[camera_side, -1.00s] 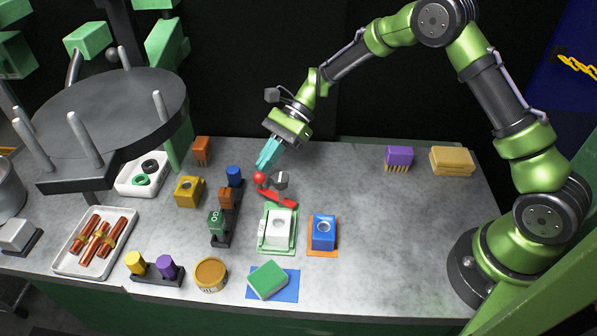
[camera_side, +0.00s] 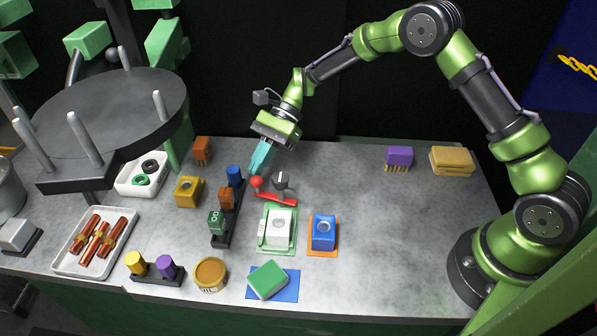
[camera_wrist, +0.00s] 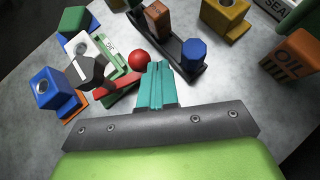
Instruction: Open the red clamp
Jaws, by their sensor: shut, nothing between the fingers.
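The red clamp (camera_side: 276,196) lies on the grey table behind the white block, a red bar with a red ball (camera_side: 256,183) at its left end and a dark grey piece (camera_side: 281,179) standing at its right part. My gripper (camera_side: 256,169) has teal fingers pressed together, empty, pointing down just above and behind the red ball. In the wrist view the closed fingertips (camera_wrist: 159,66) are right beside the red ball (camera_wrist: 139,60); I cannot tell whether they touch. The red bar (camera_wrist: 115,92) runs partly hidden behind the dark grey piece (camera_wrist: 89,71).
A white block (camera_side: 279,228) on a green plate stands in front of the clamp, with a blue block (camera_side: 323,232) to its right. A dark rack (camera_side: 222,236) with colored pieces stands close to the left. The table's right part is mostly clear.

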